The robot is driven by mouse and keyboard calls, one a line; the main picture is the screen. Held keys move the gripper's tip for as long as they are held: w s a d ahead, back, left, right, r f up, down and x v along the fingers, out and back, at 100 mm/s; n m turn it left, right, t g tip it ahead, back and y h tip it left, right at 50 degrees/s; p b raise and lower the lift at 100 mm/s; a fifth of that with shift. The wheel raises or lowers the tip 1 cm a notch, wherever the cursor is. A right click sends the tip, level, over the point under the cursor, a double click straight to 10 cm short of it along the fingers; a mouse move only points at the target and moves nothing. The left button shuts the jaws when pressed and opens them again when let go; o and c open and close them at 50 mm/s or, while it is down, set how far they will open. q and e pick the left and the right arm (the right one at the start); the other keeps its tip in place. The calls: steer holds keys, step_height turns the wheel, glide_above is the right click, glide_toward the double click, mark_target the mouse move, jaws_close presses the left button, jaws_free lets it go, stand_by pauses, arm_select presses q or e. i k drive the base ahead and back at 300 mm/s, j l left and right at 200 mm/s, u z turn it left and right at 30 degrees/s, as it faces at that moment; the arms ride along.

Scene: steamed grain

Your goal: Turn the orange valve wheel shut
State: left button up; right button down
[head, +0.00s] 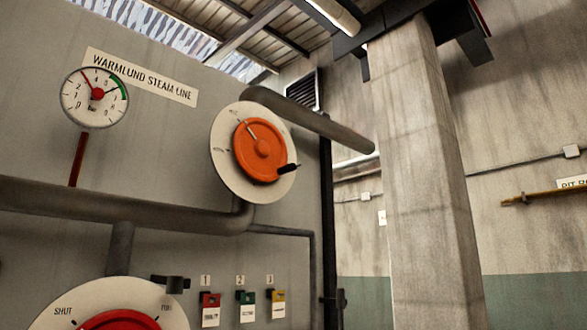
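The orange valve wheel (258,157) is mounted on a round white dial plate (224,167) on the grey wall panel, left of centre in the head view. A pale pointer line on the wheel points to the upper left. A short black handle sticks out at the wheel's lower right. The plate's markings are too small to read. Neither of my grippers shows in the head view, and nothing touches the wheel.
A pressure gauge (95,97) hangs upper left beside a "WARMLUND STEAM LINE" sign (141,77). A red wheel (121,321) on a SHUT/FULL dial sits below. A thick pipe (100,207) crosses the panel. Numbered tags (246,306) hang lower centre. A concrete column (425,180) stands right.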

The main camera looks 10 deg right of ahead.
mark_target(259, 150)
steer(key=i+l+u, duration=0.1)
steer(key=i+l, duration=0.3)
steer(key=i+l+u, duration=0.15)
steer(key=i+l, duration=0.25)
steer(key=l, duration=0.1)
